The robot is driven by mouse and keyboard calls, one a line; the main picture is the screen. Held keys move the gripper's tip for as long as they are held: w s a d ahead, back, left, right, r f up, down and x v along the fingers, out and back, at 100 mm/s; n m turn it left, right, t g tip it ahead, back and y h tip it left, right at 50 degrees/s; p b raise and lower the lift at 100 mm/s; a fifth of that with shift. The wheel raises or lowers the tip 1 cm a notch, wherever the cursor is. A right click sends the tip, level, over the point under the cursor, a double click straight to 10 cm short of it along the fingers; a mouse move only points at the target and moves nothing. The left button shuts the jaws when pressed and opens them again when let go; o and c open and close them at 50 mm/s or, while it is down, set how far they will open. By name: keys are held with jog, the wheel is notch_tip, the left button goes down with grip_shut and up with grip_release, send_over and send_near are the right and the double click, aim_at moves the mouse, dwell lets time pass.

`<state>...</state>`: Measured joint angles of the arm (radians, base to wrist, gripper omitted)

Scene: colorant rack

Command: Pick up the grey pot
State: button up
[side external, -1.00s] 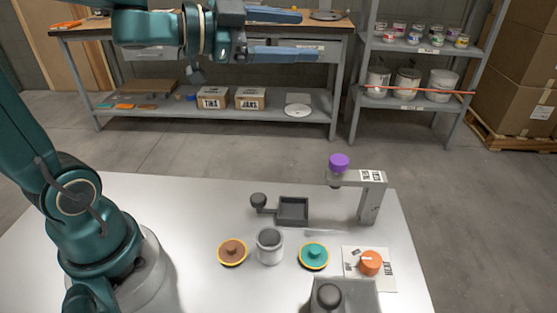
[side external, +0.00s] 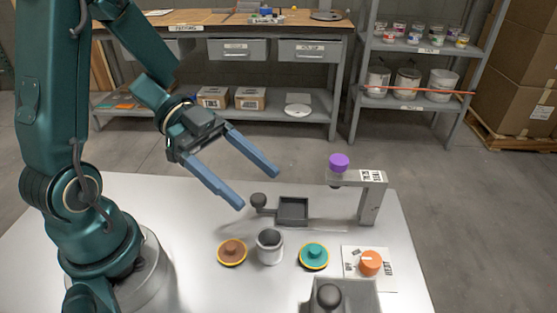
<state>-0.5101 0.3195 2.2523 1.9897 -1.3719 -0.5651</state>
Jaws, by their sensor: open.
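The grey pot (side external: 270,248) stands upright on the white table, between a brown lid-like disc and a teal one. It is a small light-grey cylinder with a dark top or inside. My gripper (side external: 260,191) is open and empty, with two long blue fingers spread wide. It hangs above the table, up and to the left of the pot in the picture, pointing down to the right. It is apart from the pot, and nothing hides the pot.
The brown disc (side external: 232,252) and teal disc (side external: 314,256) flank the pot closely. Behind stand a dark tray with a ball knob (side external: 293,210) and a grey stand (side external: 371,205) with a purple-capped item (side external: 339,162). An orange knob (side external: 370,262) and a grey box (side external: 345,298) are at right.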

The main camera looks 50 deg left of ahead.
send_near(279, 247)
jog(key=x, duration=0.4)
jog(key=shift+w+a+f, duration=0.1)
jog(key=shift+w+f, duration=0.05)
jog(key=shift+f, duration=0.25)
jog(key=shift+x, duration=2.45)
grip_shut()
jog(key=shift+r, duration=0.1)
